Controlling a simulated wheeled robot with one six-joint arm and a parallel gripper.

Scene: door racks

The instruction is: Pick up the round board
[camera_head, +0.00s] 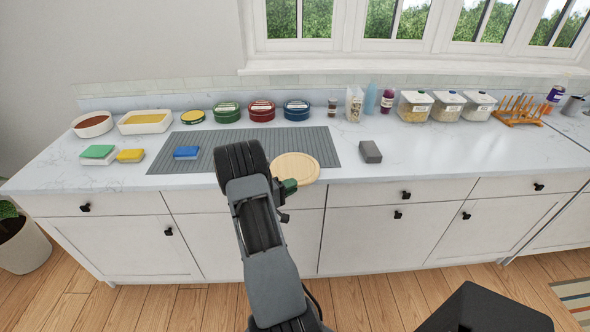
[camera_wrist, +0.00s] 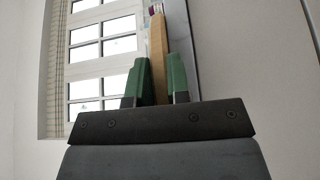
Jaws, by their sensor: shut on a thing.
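The round board (camera_head: 296,168) is a pale wooden disc near the counter's front edge in the head view, at the right part of the grey ribbed mat (camera_head: 330,149). My gripper (camera_head: 287,186) is at its near left edge, with its green fingers partly hidden by my arm. In the wrist view the board (camera_wrist: 158,60) shows edge-on as a tan strip between the two green fingers (camera_wrist: 158,85). The fingers are shut on it. Whether the board touches the mat is hard to tell.
A blue sponge (camera_head: 187,152) lies on the mat to the left. A grey block (camera_head: 370,151) sits to the right. Round tins (camera_head: 262,110), jars and clear containers (camera_head: 415,106) line the back. A wooden rack (camera_head: 518,110) stands far right. The counter right of the grey block is clear.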

